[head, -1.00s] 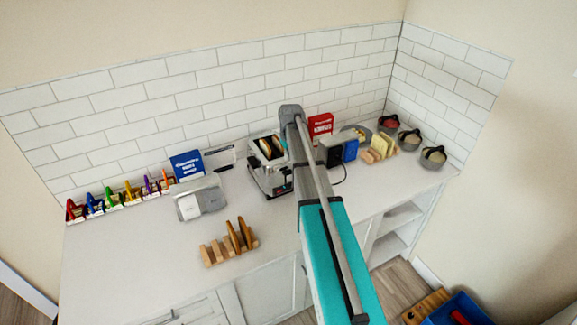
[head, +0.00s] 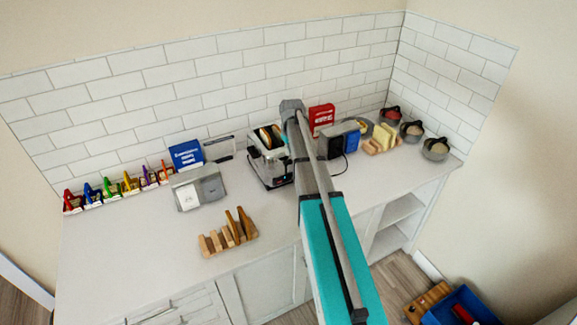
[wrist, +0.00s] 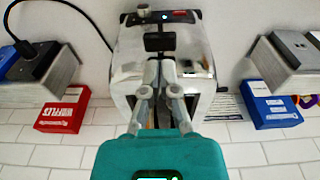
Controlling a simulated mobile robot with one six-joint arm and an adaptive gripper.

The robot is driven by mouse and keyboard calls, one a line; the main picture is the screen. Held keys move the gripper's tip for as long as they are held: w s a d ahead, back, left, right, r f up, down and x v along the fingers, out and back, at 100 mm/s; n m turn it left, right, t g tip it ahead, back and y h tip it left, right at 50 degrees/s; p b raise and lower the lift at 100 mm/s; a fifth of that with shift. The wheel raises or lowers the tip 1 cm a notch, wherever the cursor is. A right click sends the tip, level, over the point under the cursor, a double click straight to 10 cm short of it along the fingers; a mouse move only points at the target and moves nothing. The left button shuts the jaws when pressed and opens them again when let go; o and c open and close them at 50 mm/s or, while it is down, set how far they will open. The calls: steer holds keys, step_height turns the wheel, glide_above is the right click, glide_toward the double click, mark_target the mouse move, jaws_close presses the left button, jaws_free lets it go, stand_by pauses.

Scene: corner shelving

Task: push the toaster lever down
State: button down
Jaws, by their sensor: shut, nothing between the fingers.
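The silver toaster (head: 262,167) stands on the counter in the head view, with bread showing in its top slots. My arm covers its right side there. In the wrist view the toaster (wrist: 200,50) fills the middle, its end panel facing up in the picture. Its black lever (wrist: 159,42) sits in a dark vertical slot, with a small red and a blue light near the panel's far end. My gripper (wrist: 160,62) is shut and empty, with its fingertips at the lever in the picture; whether they touch it I cannot tell. The head view hides my fingertips behind the arm.
A grey box (head: 337,142) with a black cord and a red box (head: 321,118) stand right of the toaster. A wooden rack (head: 228,238) is in front. The left front counter is clear.

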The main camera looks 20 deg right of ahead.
mark_target(288, 162)
steer(key=shift+w+f+b, duration=0.2)
steer(key=shift+f+b, duration=1.4)
steer(key=shift+f, duration=0.3)
steer(key=shift+f, duration=0.1)
step_height(288, 162, down, 6)
steer(key=b, duration=0.6)
steer(key=s, duration=0.1)
steer(key=s+r+p, duration=0.1)
steer(key=s, duration=0.1)
